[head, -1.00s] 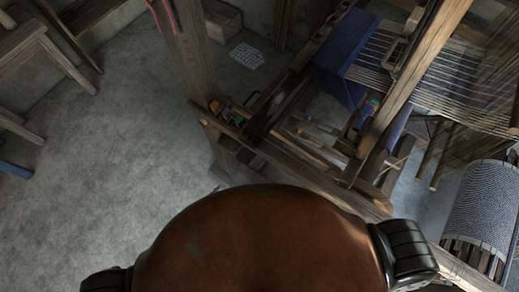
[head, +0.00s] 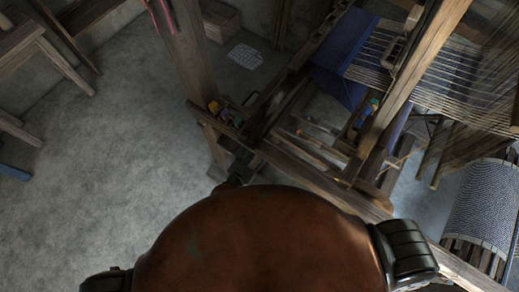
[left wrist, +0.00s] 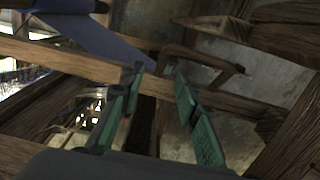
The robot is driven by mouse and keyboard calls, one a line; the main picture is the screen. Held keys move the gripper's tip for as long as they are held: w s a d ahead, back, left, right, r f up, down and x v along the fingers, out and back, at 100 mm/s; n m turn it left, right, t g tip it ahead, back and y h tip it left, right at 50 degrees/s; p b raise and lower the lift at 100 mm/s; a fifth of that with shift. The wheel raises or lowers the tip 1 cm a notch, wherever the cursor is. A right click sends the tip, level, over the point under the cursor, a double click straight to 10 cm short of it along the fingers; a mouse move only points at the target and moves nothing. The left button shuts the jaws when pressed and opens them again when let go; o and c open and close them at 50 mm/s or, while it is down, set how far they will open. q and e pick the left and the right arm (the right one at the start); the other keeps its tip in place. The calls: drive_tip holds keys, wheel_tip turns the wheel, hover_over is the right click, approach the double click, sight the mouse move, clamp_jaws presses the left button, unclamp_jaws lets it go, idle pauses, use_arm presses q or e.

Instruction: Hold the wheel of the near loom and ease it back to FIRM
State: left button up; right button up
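The wooden frame of a loom (head: 300,165) fills the right side of the head view, with blue cloth (head: 345,60) and pale threads on it. I cannot make out its wheel or any FIRM mark. In the left wrist view my left gripper (left wrist: 157,78) is open, its two green-padded fingers apart with nothing clearly between them. A wooden beam (left wrist: 70,62) crosses behind the fingertips. A bent wooden bar (left wrist: 205,60) lies just beyond the right finger; I cannot tell whether it belongs to the wheel. My right gripper is out of view.
A patterned cloth roll (head: 485,205) is at the right edge. A ledge with small colourful items (head: 225,112) joins the upright post (head: 190,60). A bench (head: 30,45) stands at the upper left. The concrete floor (head: 100,150) on the left is clear.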

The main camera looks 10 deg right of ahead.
sight(270, 136)
use_arm(q)
drive_tip(key=shift+b+x, duration=0.35)
drive_tip(key=shift+x, duration=2.4)
drive_tip(key=shift+f, duration=0.1)
clamp_jaws()
drive_tip(key=c, duration=0.6)
unclamp_jaws()
clamp_jaws()
